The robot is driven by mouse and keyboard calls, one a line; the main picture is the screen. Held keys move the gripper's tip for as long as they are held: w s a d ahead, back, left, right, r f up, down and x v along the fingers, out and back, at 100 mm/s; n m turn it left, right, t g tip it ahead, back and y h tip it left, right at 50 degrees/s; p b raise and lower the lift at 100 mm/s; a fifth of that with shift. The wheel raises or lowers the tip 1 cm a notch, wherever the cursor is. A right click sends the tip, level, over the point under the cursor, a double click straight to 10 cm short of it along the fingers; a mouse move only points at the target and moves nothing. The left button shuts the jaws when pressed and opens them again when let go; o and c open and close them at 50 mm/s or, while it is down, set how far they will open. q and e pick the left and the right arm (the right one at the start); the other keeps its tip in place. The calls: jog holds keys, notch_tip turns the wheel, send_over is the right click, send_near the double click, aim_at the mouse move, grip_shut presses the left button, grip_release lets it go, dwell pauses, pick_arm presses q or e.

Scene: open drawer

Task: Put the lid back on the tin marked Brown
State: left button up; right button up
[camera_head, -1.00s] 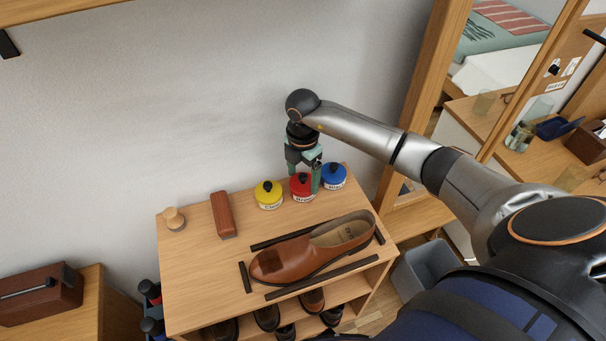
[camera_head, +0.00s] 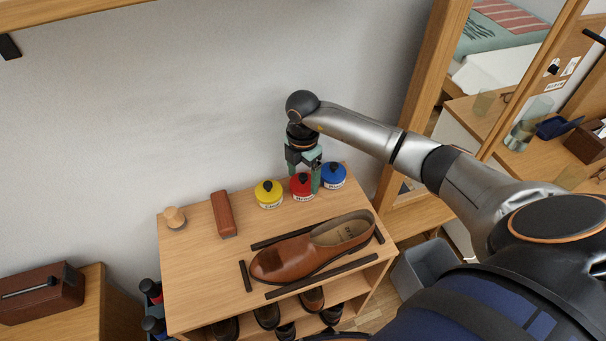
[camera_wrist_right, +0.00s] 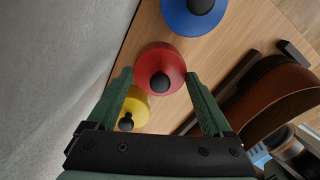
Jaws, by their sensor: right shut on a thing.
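The tin with the red lid (camera_head: 301,183) stands between two others near the back right of the shelf top; its small label seems to read Brown. The red lid with its black knob (camera_wrist_right: 160,82) sits on it as far as I can see. My right gripper (camera_head: 304,176) is down at this tin, one finger on each side of the red lid, shut on it. The fingers hide part of the lid in the head view. My left gripper is not in view.
The yellow-lidded tin (camera_head: 268,192) and blue-lidded tin (camera_head: 334,175) stand close on either side. A brown brush (camera_head: 223,214), a wooden knob-shaped thing (camera_head: 175,217) and a brown shoe (camera_head: 313,249) between dark strips share the shelf top (camera_head: 190,275). The wall is close behind.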

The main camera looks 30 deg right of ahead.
jog(key=o, duration=1.1)
